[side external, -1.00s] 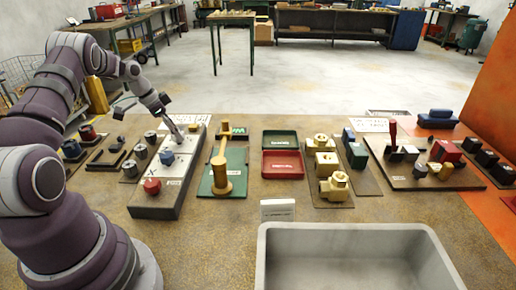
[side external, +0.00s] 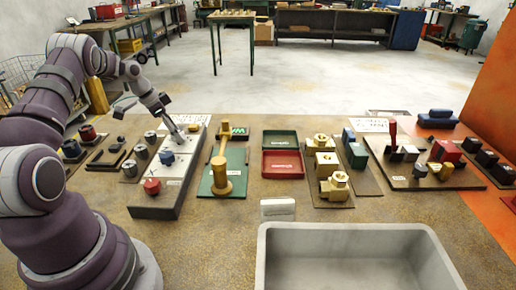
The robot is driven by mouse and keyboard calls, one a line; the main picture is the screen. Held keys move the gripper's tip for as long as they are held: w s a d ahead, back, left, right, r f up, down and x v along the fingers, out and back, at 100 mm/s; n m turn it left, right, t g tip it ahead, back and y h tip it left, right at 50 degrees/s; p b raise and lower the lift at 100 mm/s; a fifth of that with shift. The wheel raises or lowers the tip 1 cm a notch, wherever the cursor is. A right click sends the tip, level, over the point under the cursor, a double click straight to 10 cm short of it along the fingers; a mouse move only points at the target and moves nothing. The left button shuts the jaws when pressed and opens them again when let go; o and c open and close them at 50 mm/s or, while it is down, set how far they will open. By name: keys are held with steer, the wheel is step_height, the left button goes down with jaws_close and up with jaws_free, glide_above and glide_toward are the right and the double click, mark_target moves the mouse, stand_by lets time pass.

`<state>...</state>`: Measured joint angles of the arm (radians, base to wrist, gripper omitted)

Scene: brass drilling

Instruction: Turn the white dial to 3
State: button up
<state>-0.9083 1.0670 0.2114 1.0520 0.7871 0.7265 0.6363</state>
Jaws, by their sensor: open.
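A long panel (side external: 173,185) with a pale top stands on the bench in front of my arm. It carries a red knob (side external: 152,187) at the near end and a blue knob (side external: 167,158) around the middle. My gripper (side external: 178,135) points down at the far end of this panel, beyond the blue knob. A small pale shape (side external: 194,128) beside the fingertips may be the white dial, but it is too small to be sure. The fingers are open; I cannot tell whether they touch or straddle anything. The dial's markings and setting cannot be read.
Grey knobs (side external: 142,151) stand left of the panel. A green board (side external: 232,182) with a brass lever (side external: 222,165) lies close on its right. Red (side external: 282,164) and green (side external: 280,139) trays lie further right. A large grey bin (side external: 345,232) is at the front.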

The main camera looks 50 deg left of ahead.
steer(key=v, duration=1.2)
steer(key=w+d+r, duration=0.2)
steer(key=d+r, duration=0.1)
steer(key=d, duration=0.4)
steer(key=w+d+r, duration=0.2)
steer(key=d+r, duration=0.1)
steer(key=d, duration=0.4)
steer(key=s+d+f+n+t+y, duration=0.1)
steer(key=s+d+n, duration=0.2)
steer(key=s+d, duration=0.7)
steer(key=shift+s+d+f, duration=0.35)
steer(key=shift+s+d, duration=0.05)
steer(key=shift+d, duration=0.8)
